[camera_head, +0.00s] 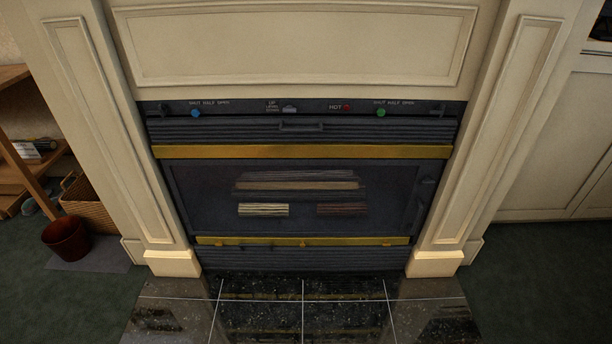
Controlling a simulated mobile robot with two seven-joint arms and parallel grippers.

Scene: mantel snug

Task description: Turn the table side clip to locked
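I cannot make out a table or a table side clip in the head view. A dark fireplace insert (300,153) fills the middle, with a glass door (300,196) framed by yellow strips. The door has a small dark handle (419,212) at its right side. Neither of my grippers is in view.
A cream surround (92,125) frames the fireplace. Its top panel carries a blue knob (196,113), a green knob (381,112) and a red light (347,107). A dark tiled hearth (263,315) lies in front. A wicker basket (92,210), a reddish bucket (66,238) and wooden shelving (14,76) stand left.

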